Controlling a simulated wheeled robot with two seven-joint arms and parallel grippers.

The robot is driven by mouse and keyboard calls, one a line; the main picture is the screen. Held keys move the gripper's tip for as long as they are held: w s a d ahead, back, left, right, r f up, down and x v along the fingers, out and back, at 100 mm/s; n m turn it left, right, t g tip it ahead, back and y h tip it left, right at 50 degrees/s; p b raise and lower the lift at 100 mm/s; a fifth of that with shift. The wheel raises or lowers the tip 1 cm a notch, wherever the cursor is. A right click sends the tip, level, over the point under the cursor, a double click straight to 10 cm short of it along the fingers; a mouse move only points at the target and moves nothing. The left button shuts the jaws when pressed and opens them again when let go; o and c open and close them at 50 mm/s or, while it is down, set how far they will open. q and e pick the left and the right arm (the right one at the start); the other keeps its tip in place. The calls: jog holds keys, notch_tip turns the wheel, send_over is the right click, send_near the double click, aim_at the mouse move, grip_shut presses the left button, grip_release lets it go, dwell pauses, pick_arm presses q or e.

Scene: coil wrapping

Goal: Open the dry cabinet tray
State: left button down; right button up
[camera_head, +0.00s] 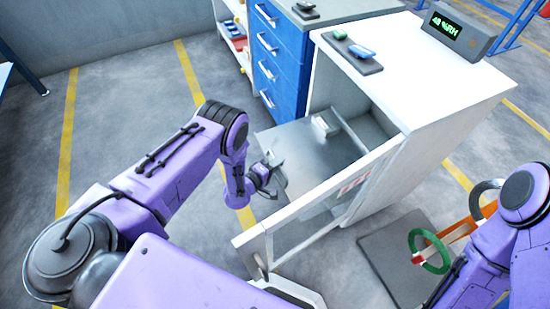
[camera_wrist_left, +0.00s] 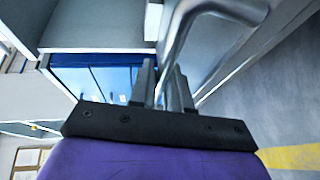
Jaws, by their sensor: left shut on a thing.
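The dry cabinet (camera_head: 455,95) is a white box with its glazed door (camera_head: 330,205) swung open toward me. The grey metal tray (camera_head: 290,143) sticks out of the cabinet's open front, with a small white block (camera_head: 325,125) on it. My left gripper (camera_head: 274,174) is at the tray's outer edge. In the left wrist view its two fingers (camera_wrist_left: 164,75) are closed around a bent grey bar handle (camera_wrist_left: 190,25). The fingertips are partly hidden in the head view. My right arm shows at the right, but its gripper is out of view.
A blue drawer unit (camera_head: 278,60) stands beside the cabinet. A dark pad with small items (camera_head: 352,53) and a display box (camera_head: 458,32) are on the cabinet top. A green ring (camera_head: 430,252) is at the lower right, near my right arm. The floor left of the tray is clear.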

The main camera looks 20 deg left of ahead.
pick_arm(q)
jog(key=shift+s+a, duration=0.1)
jog(key=shift+s, duration=0.05)
jog(key=c, duration=1.4)
grip_release()
jog(key=shift+c, duration=0.2)
jog(key=p+v, duration=0.1)
jog(key=v, duration=0.9)
jog(key=shift+s+a, duration=0.15)
jog(key=shift+s, duration=0.15)
jog(key=shift+r, duration=0.1)
